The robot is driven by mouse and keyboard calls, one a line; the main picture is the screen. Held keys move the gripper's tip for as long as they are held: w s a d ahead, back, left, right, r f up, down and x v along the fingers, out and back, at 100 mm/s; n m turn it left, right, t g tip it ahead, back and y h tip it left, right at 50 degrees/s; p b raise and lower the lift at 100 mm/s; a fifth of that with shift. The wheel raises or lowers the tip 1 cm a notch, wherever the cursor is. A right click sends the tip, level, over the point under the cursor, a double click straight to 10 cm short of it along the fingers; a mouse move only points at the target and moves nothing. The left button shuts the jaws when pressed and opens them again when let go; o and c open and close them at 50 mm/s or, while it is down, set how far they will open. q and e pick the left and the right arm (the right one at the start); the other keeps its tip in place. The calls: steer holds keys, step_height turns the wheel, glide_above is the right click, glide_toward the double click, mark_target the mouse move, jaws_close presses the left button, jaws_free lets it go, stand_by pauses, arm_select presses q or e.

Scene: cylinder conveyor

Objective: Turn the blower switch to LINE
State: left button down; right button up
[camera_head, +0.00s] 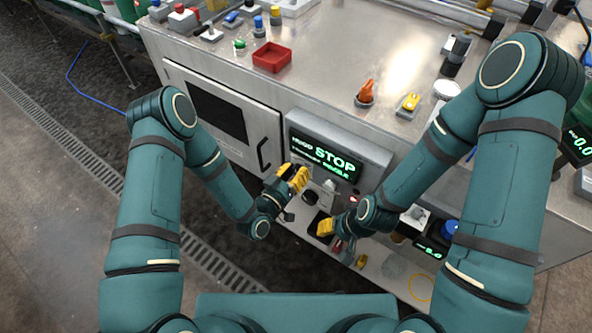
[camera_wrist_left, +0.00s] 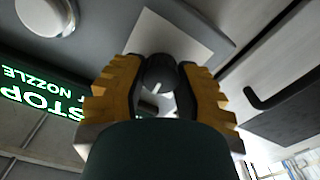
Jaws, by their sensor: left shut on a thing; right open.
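The switch I take for the blower switch is a dark round knob (camera_wrist_left: 160,70) with a short white mark, on a pale square plate (camera_wrist_left: 185,35) in the left wrist view. My left gripper (camera_wrist_left: 158,85) has its yellow fingers on both sides of this knob, shut on it. In the head view the left gripper (camera_head: 293,179) is at the front panel, just left of and below the lit display (camera_head: 325,160), and covers the knob. No LINE label can be read. My right gripper (camera_head: 326,226) is open and lower on the panel.
The display reads STOP. A black round knob (camera_head: 309,197) lies close below the left gripper. A cabinet door with a black handle (camera_head: 263,155) is to the left. The metal top holds a red tray (camera_head: 272,57), an orange switch (camera_head: 366,93) and a yellow switch (camera_head: 409,103).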

arm_select(q)
steer(key=shift+m, duration=0.6)
steer(key=c, duration=0.6)
jaws_free()
steer(key=shift+w, duration=0.1)
steer(key=shift+c, duration=0.2)
steer(key=v, duration=1.2)
